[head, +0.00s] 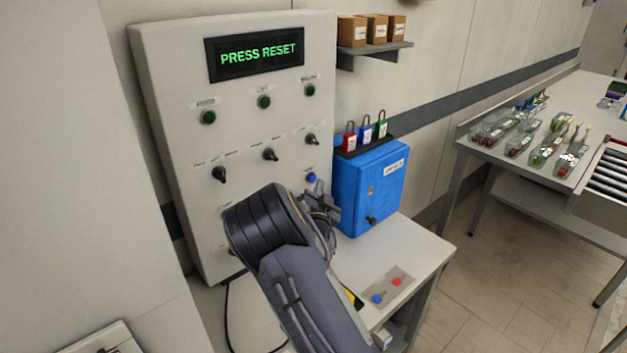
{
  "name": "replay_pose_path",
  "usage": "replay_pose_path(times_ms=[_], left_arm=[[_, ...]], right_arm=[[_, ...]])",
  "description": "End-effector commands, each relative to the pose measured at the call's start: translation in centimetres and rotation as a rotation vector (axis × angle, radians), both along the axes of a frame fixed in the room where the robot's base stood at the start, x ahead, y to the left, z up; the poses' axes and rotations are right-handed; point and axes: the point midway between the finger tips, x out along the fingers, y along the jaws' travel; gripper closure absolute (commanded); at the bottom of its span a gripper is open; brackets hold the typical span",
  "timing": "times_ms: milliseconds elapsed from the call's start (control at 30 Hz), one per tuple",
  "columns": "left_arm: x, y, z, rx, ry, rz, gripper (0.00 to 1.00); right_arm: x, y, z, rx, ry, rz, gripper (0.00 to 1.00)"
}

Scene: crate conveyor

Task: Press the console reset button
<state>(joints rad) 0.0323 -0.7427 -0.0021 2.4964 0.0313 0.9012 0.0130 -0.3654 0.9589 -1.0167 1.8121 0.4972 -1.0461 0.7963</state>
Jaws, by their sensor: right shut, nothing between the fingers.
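The grey console (160,110) stands against the wall. Its screen (257,54) reads "PRESS RESET" in green. A blue button (312,178) sits low on the right side of the panel; its label is too small to read, so I cannot tell if it is the reset button. My right gripper (327,203) is shut and empty, just below and right of the blue button, near the panel. I cannot tell whether it touches the panel. My right arm hides the lower part of the console. My left gripper is not in view.
The panel has green lamps (264,102) and black rotary switches (270,154). A blue box (368,190) with padlocks on top stands close right of my gripper. A plate with blue and red buttons (397,282) lies on the table (425,245).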

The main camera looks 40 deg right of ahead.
Motion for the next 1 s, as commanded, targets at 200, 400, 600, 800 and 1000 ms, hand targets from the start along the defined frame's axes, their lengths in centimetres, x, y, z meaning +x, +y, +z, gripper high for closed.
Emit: replay_pose_path(times_ms=[200,400,600,800,1000], left_arm=[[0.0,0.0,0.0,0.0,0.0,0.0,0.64],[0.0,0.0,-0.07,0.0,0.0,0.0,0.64],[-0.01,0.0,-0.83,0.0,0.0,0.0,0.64],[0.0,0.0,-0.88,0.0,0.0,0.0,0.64],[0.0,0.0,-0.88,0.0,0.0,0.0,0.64]], right_arm=[[0.0,0.0,0.0,0.0,0.0,0.0,1.0],[0.03,0.0,-0.03,0.0,0.0,0.0,1.0],[0.62,0.06,-0.17,0.0,-0.001,0.001,1.0],[0.85,0.07,0.02,0.0,0.0,0.0,1.0],[0.85,0.07,0.02,0.0,0.0,0.0,1.0]])
